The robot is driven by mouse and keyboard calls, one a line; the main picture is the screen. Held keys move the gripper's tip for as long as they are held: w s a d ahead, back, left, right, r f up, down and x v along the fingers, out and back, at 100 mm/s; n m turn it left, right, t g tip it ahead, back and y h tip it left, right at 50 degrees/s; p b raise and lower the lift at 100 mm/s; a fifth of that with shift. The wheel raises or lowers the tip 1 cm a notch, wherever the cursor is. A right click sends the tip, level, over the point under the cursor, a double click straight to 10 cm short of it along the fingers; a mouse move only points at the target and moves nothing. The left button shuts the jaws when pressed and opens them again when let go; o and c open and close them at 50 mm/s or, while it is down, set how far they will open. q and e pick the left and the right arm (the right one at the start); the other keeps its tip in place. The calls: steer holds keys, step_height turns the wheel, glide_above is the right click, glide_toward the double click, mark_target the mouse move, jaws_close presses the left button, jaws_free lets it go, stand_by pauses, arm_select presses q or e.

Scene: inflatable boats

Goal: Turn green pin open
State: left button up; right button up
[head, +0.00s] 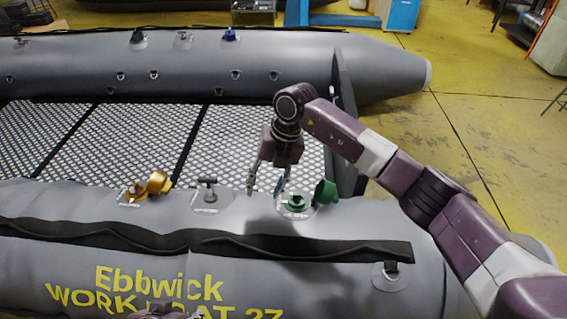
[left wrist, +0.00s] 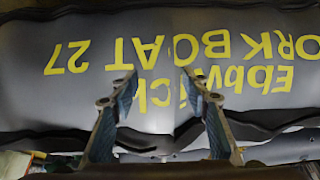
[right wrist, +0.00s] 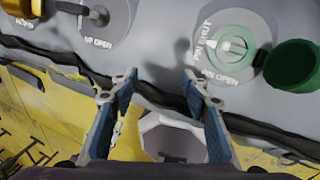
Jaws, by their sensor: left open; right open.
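The green pin (head: 296,203) sits in a round valve patch on the near grey tube, with its green cap (head: 326,191) flipped open beside it. In the right wrist view the pin (right wrist: 233,46) is ringed by "PIN SHUT" and "PIN OPEN" lettering, and the cap (right wrist: 292,65) is at its right. My right gripper (head: 266,187) is open and empty, just left of the pin, pointing down and apart from it. My left gripper (left wrist: 160,77) is open and empty above the yellow boat lettering; only part of it shows at the head view's bottom edge.
A grey T-handle (head: 208,188) and a yellow valve (head: 137,192) with its cap open stand left of the green one. A dark rubbing strip (head: 290,244) runs along the tube. A small dark fitting (head: 391,270) is at front right. Yellow floor lies beyond.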

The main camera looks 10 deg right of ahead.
mark_target(296, 194)
steer(key=w+d+h, duration=0.1)
steer(key=d, duration=0.2)
steer(key=w+d+m+h, duration=0.1)
steer(key=d, duration=0.2)
steer(key=w+d+h, duration=0.1)
steer(key=d, duration=0.2)
steer(key=shift+r+m, duration=0.4)
step_height(296, 194, down, 6)
steer(key=shift+f+b, duration=0.1)
steer(key=shift+b, duration=0.3)
steer(key=shift+f, duration=0.65)
arm_select(q)
steer(key=shift+g, duration=0.7)
steer(key=s, duration=0.1)
steer(key=s+a+r, duration=0.1)
steer(key=s, duration=0.1)
steer(key=s+r, duration=0.1)
steer(key=s, duration=0.1)
steer(key=shift+a+r, duration=0.1)
steer(key=shift+a, duration=0.25)
arm_select(e)
steer(key=shift+c, duration=0.7)
steer(key=c, duration=1)
